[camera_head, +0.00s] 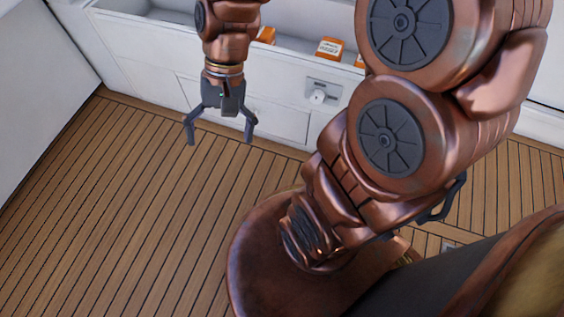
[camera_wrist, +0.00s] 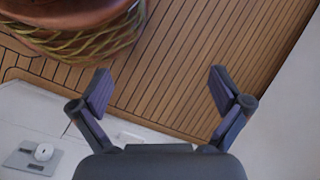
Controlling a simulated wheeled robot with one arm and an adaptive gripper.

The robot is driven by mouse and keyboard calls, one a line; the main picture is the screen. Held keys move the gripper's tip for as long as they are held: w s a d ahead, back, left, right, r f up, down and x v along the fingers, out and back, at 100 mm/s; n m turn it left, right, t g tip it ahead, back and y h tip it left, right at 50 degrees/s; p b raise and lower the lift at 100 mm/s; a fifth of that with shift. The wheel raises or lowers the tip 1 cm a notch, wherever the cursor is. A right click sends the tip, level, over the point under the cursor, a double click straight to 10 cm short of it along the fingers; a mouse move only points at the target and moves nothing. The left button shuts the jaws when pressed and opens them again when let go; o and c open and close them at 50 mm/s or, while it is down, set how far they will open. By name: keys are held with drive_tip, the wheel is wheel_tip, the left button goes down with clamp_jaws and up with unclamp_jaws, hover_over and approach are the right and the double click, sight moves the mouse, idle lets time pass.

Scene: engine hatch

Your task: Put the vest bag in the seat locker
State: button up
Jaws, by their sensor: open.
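My gripper (camera_head: 220,135) hangs open and empty above the wooden floor, in front of a white bench-like locker (camera_head: 270,112). Both fingers also show spread in the wrist view (camera_wrist: 160,90), with only floor between them. The locker is open at the top, and I take it for the seat locker. An orange package with a white label (camera_head: 330,48) stands in it, and a second orange package (camera_head: 266,36) shows partly behind my arm. I cannot tell whether either is the vest bag; no other bag is clearly visible.
A latch plate with a white knob (camera_head: 318,97) is on the locker's front; it also shows in the wrist view (camera_wrist: 43,152). A white panel (camera_head: 40,85) stands at the left. The plank floor (camera_head: 110,220) is clear at the left. My arm hides much of the right side.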

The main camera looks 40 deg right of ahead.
drive_tip(key=s+d+f+n+g+h, duration=0.1)
drive_tip(key=s+d+n+h, duration=0.3)
drive_tip(key=s, duration=0.8)
drive_tip(key=shift+d+n+h, duration=0.3)
drive_tip(key=shift+d+h, duration=0.1)
drive_tip(key=shift+d, duration=0.35)
drive_tip(key=shift+r, duration=0.15)
